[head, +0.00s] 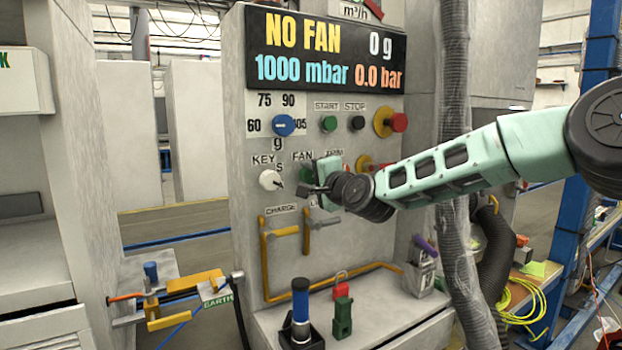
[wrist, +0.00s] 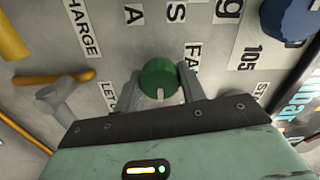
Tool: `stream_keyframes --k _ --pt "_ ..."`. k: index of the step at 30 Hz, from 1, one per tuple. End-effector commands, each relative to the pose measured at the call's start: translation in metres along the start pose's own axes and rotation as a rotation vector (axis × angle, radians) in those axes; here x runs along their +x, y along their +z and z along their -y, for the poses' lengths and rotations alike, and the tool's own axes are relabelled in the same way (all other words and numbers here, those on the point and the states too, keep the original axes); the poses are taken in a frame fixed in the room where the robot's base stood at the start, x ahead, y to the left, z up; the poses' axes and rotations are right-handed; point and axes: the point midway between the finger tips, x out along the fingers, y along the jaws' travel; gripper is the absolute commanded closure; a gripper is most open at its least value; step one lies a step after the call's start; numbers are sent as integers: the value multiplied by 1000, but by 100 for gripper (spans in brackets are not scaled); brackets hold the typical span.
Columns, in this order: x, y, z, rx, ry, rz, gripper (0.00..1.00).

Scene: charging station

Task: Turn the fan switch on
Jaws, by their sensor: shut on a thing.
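The fan switch is a round green knob (wrist: 158,74) with a pale pointer mark, below the FAN label on the grey panel. In the wrist view it sits between the two fingers of my gripper (wrist: 159,82), one on each side. My gripper is shut on the knob. In the head view my gripper (head: 308,186) is at the panel under the FAN label (head: 302,156), and the knob is mostly hidden behind it. The display (head: 327,52) reads NO FAN, 0 g, 1000 mbar and 0.0 bar.
A white key switch (head: 270,180) is just left of my gripper, and a blue knob (head: 283,125) is above it. Green (head: 329,124) and black (head: 358,123) buttons and a red knob (head: 399,122) are higher right. Yellow-handled levers (head: 286,231) are below. A wrapped hose (head: 455,150) hangs at right.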

Motion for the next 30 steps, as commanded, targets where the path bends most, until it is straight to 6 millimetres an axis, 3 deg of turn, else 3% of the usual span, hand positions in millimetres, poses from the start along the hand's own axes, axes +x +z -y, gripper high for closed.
stream_keyframes --k 7,8,9,10,22,30 --pt "0 -1 -1 2 2 -1 83" --pt "0 -1 -1 2 2 -1 52" --pt "0 -1 -1 2 2 -1 41" --pt "0 -1 -1 2 2 -1 39" --pt "-8 0 0 0 0 0 39" --pt "-55 -1 -1 -3 2 -1 39"
